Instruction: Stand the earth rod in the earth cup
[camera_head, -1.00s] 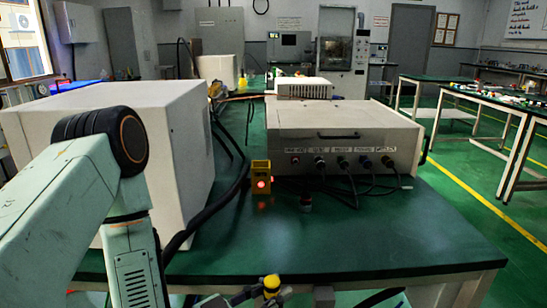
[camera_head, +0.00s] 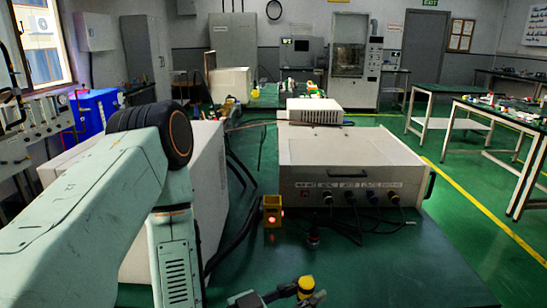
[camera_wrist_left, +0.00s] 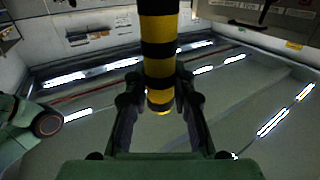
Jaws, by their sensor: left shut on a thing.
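The earth rod, banded black and yellow, stands between the fingers of my left gripper (camera_wrist_left: 158,88) in the left wrist view, where the rod (camera_wrist_left: 158,50) runs out of the top edge. In the head view my left gripper (camera_head: 282,293) is low at the bottom edge, with the rod's yellow end (camera_head: 306,287) showing; the rest is cut off. A yellow open-topped box (camera_head: 272,211) with a glowing red light stands on the green bench, farther back and left of the rod; I cannot tell if it is the earth cup. My right gripper is out of view.
A large pale cabinet (camera_head: 326,160) with cables plugged into its front stands behind. A white box stands behind my left arm. The bench's front right is clear.

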